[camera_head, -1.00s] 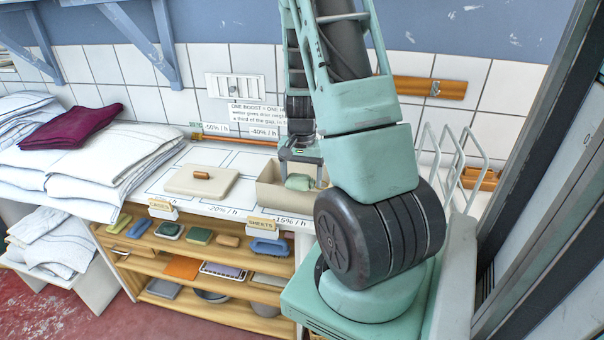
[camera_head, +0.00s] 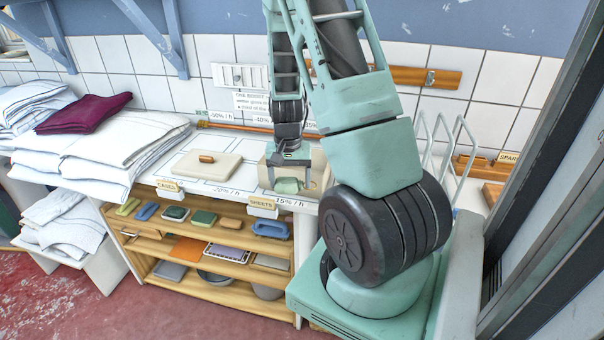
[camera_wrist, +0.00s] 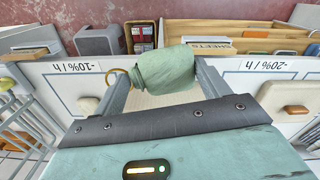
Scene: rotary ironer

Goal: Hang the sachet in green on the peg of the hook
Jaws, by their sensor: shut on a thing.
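My gripper (camera_head: 290,168) is shut on the green sachet (camera_head: 290,186). In the wrist view the gripper (camera_wrist: 163,80) holds the sachet (camera_wrist: 165,68) between its two fingers, with a brass ring (camera_wrist: 117,76) at the left end. The sachet is at the beige box (camera_head: 265,174) on the counter; I cannot tell whether it is clear of the rim. A small metal hook (camera_head: 431,77) sits on the wooden board on the wall, right of my arm; its peg is too small to make out.
A tan lidded slab (camera_head: 203,166) lies on the counter left of the box. Folded white linen (camera_head: 120,145) and a maroon cloth (camera_head: 84,113) are at the left. Wire racks (camera_head: 450,145) stand right of my arm. Shelves with several small items (camera_head: 205,248) are below the counter.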

